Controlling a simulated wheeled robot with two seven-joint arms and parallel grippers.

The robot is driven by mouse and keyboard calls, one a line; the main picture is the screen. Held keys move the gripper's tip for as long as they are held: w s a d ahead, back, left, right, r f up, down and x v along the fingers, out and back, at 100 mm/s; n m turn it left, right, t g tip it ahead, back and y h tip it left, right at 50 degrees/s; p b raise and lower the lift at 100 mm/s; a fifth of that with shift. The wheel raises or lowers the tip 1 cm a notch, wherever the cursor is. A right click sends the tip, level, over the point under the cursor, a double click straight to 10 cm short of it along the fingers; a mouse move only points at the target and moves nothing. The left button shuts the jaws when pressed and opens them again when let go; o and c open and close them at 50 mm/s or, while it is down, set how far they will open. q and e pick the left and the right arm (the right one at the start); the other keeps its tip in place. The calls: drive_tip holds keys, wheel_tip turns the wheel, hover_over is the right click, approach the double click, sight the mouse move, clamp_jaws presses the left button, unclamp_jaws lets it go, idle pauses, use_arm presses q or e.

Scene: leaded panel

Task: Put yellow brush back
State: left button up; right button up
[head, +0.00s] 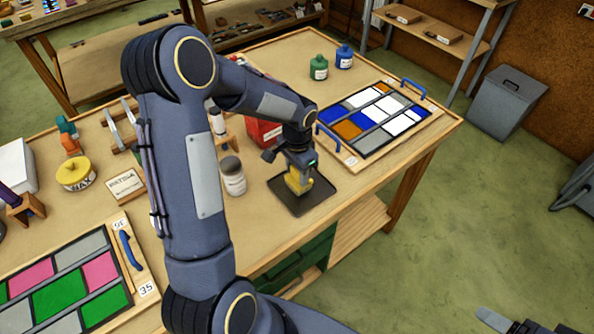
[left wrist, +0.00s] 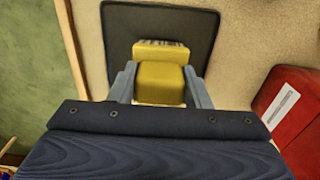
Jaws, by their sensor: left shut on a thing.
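The yellow brush (head: 298,184) is between the fingers of my left gripper (head: 299,168), which is shut on it. The brush is over the dark square mat (head: 318,204) near the table's front edge; I cannot tell whether it touches the mat. In the left wrist view the yellow brush (left wrist: 160,80) sits between the grey fingers, with the dark mat (left wrist: 120,30) behind it. Part of my right gripper (head: 510,325) shows at the bottom right edge, mostly cut off, far from the brush.
A leaded panel with blue handles (head: 375,118) lies to the right. Another panel (head: 65,280), a yellow wax tin (head: 76,174) and green and blue bottles (head: 319,68) are also on the table.

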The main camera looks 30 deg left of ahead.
use_arm(q)
drive_tip(key=shift+f, duration=0.3)
drive_tip(key=shift+f, duration=0.2)
drive_tip(key=o, duration=0.9)
drive_tip(key=shift+r, duration=0.15)
